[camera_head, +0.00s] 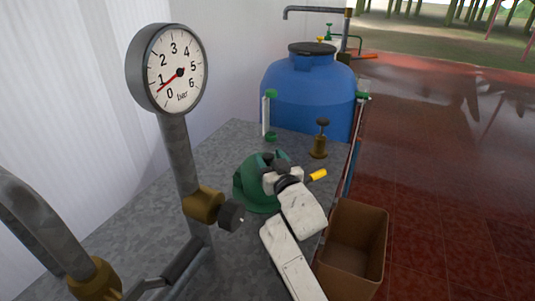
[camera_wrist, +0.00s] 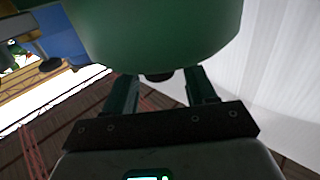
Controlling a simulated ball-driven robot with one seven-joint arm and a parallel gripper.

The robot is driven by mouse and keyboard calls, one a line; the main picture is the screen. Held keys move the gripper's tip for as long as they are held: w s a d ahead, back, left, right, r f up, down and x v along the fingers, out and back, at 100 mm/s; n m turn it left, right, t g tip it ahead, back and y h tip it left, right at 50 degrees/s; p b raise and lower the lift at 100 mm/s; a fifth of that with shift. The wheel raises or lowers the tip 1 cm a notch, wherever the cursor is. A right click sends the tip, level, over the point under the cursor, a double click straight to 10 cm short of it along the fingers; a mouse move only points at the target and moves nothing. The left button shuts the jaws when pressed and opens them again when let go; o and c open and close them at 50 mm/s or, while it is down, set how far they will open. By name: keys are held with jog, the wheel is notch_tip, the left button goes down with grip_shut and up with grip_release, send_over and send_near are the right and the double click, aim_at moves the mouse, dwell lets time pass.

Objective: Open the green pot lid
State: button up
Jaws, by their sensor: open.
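The green pot (camera_head: 252,190) stands on the grey counter in the head view, partly hidden behind my gripper and white arm. I cannot clearly make out where its lid meets the body. In the wrist view a large smooth green surface (camera_wrist: 155,30) fills the top, and a small dark round piece (camera_wrist: 158,76) shows at its edge, between my fingers. My gripper (camera_wrist: 160,80) is open, with its two dark fingers apart on either side of that piece. In the head view my gripper (camera_head: 268,165) is at the top of the pot. I cannot tell whether the fingers touch it.
A pressure gauge (camera_head: 178,70) on a grey pipe stands at left. A blue tank (camera_head: 305,95) stands behind, with a brass valve (camera_head: 319,140) in front. A brown open bin (camera_head: 370,225) is at the counter's right side. Red tiled floor (camera_head: 450,150) lies clear on the right.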

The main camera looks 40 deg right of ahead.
jog(key=shift+x, duration=0.9)
grip_shut()
